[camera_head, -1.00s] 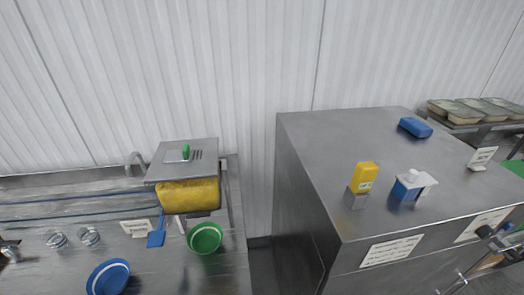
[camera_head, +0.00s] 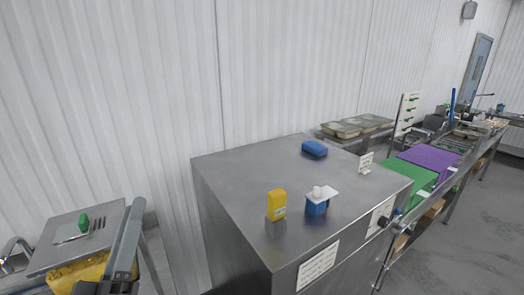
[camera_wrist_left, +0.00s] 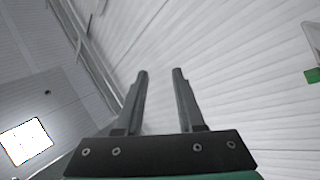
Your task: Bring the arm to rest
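My left gripper (camera_head: 136,206) is raised at the lower left of the head view, in front of the right side of the steel dispenser (camera_head: 75,240). In the left wrist view its two fingers (camera_wrist_left: 160,72) stand apart, with nothing between them and only white ribbed wall beyond. The gripper is open and empty. My right gripper is in neither view.
A large steel cabinet (camera_head: 260,185) fills the middle, carrying a yellow bottle (camera_head: 277,203), a blue-and-white container (camera_head: 317,205) and a blue block (camera_head: 314,149). Metal trays (camera_head: 350,128) stand behind it. Green (camera_head: 411,171) and purple (camera_head: 430,158) boards lie to the right.

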